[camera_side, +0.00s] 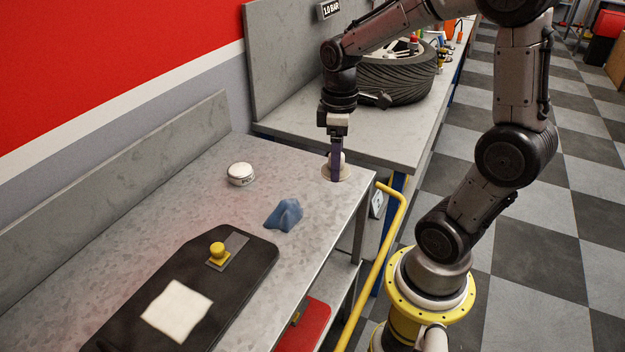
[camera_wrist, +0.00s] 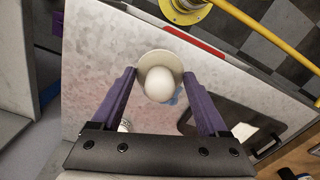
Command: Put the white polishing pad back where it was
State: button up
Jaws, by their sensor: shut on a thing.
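My gripper (camera_wrist: 160,74) points down at the far right corner of the metal table. Its purple fingers are shut on a white rounded knob (camera_wrist: 159,86). Under the knob is a pale beige disc (camera_wrist: 172,60), which also shows at the fingertips in the side view (camera_side: 344,174). The knob and disc look like one pad with a handle, which I take as the white polishing pad. The disc appears at or very near the tabletop; I cannot tell if it touches. A flat white square (camera_side: 177,311) lies on the black mat (camera_side: 118,320).
A white round tin (camera_side: 240,175) and a crumpled blue cloth (camera_side: 284,215) are on the metal table (camera_side: 190,215). A yellow knob on a grey plate (camera_side: 218,252) sits on the mat. A tyre (camera_side: 405,80) lies on the bench behind. A yellow rail (camera_side: 377,265) runs along the table's right side.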

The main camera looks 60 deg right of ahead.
jog(key=shift+m, duration=0.8)
jog(key=w+d+f, duration=0.2)
jog(key=w+d, duration=0.1)
jog(key=w+d+f, duration=0.6)
jog(key=w, duration=0.1)
jog(key=shift+d+f, duration=0.2)
jog(key=shift+d, duration=0.05)
jog(key=shift+w+d+f, duration=0.1)
jog(key=shift+w+f, duration=0.2)
jog(key=shift+f, duration=1.55)
jog(key=shift+f, duration=0.2)
jog(key=o, duration=1.1)
jog(key=shift+r, duration=0.15)
